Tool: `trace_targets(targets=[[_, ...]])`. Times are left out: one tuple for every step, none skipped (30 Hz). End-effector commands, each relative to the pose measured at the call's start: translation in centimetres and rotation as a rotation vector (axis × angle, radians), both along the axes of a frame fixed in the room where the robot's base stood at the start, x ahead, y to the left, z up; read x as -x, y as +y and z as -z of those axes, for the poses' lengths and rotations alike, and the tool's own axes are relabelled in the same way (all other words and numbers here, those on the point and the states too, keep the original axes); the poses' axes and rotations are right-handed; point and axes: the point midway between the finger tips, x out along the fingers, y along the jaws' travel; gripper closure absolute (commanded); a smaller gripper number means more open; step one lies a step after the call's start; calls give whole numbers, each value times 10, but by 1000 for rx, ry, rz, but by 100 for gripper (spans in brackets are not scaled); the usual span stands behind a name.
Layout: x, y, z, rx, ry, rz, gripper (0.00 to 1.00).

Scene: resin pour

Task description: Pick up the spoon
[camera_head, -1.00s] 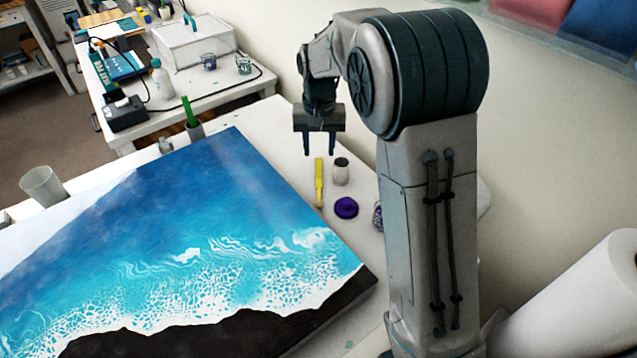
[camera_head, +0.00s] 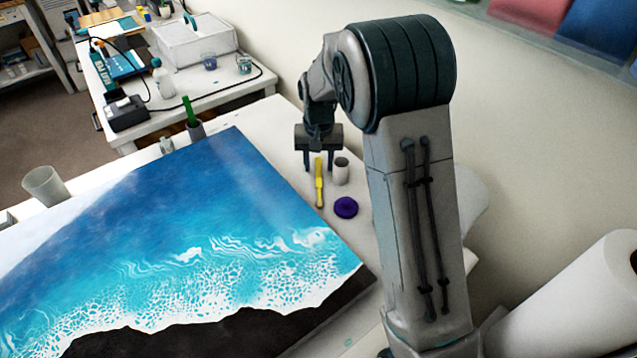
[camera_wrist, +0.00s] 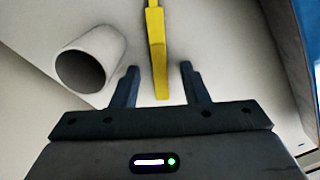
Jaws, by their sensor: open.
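A long yellow tool (camera_head: 319,187), which looks like the spoon, lies on the white table right of the painting. Its near end is brownish, and its bowl cannot be made out clearly. My gripper (camera_head: 321,166) is pointed down over the far end of the yellow tool. In the wrist view the yellow tool (camera_wrist: 157,50) runs between the two open fingers of my gripper (camera_wrist: 159,70). Neither finger appears to touch it. Whether the fingertips are level with it cannot be told.
A grey cup (camera_head: 341,172) stands close to the right of the yellow tool; it also shows in the wrist view (camera_wrist: 103,48). A purple disc (camera_head: 346,208) lies nearer. The blue seascape painting (camera_head: 200,230) fills the table to the left. Another cup (camera_head: 195,129) holds a green stick.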

Motion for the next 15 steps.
trace_targets(targets=[[0,0,1,0,0,0,59],[0,0,2,0,0,0,59],[0,0,2,0,0,0,59],[0,0,3,0,0,0,59],[0,0,2,0,0,0,68],[0,0,2,0,0,0,79],[0,0,2,0,0,0,87],[0,0,2,0,0,0,96],[0,0,2,0,0,0,100],[0,0,2,0,0,0,100],[0,0,2,0,0,0,100],[0,0,2,0,0,0,100],[0,0,2,0,0,0,100],[0,0,2,0,0,0,100],[0,0,2,0,0,0,100]])
